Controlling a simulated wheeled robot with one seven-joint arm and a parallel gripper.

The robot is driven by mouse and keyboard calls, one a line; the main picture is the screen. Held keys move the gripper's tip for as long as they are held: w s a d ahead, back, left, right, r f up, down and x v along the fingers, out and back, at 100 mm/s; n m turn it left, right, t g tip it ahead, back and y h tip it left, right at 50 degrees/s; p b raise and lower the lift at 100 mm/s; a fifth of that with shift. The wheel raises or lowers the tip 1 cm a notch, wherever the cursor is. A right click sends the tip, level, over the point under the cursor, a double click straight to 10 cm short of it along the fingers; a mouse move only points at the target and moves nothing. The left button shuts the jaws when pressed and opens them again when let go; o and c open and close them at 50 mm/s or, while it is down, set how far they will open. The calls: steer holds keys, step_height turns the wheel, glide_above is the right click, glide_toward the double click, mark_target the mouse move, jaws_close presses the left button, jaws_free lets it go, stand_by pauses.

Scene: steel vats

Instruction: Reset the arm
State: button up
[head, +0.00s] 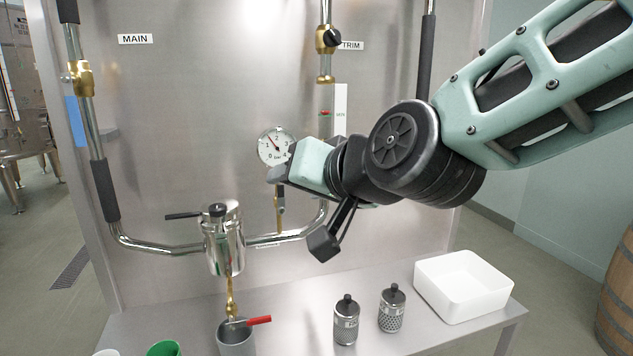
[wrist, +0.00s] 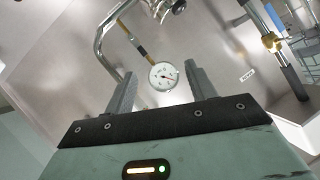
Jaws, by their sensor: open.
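My arm reaches in from the upper right of the head view, and my gripper (head: 275,175) is in front of the steel panel, near the pressure gauge (head: 276,146). In the wrist view my gripper (wrist: 160,85) shows two grey fingers standing well apart with nothing between them.
A steel filter housing (head: 223,240) hangs on the pipe, above a grey cup (head: 236,340) and a red-handled valve (head: 256,320). Two mesh cartridges (head: 346,322) (head: 392,310) and a white bin (head: 463,287) stand on the shelf. Brass valves (head: 81,78) (head: 326,40) sit on the MAIN and TRIM pipes.

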steer(key=s+d+f+n+g+h, duration=0.3)
steer(key=s+d+f+g, duration=0.2)
steer(key=s+d+f, duration=0.3)
steer(key=s+d+f+n+g+h, duration=0.3)
steer(key=s+d+f+g, duration=0.3)
steer(key=s, duration=0.8)
step_height(320, 180, down, 4)
steer(key=shift+s+d+f+n+h, duration=0.1)
steer(key=shift+s+d+n+h, duration=0.25)
steer(key=shift+d, duration=0.8)
steer(key=shift+w, duration=0.15)
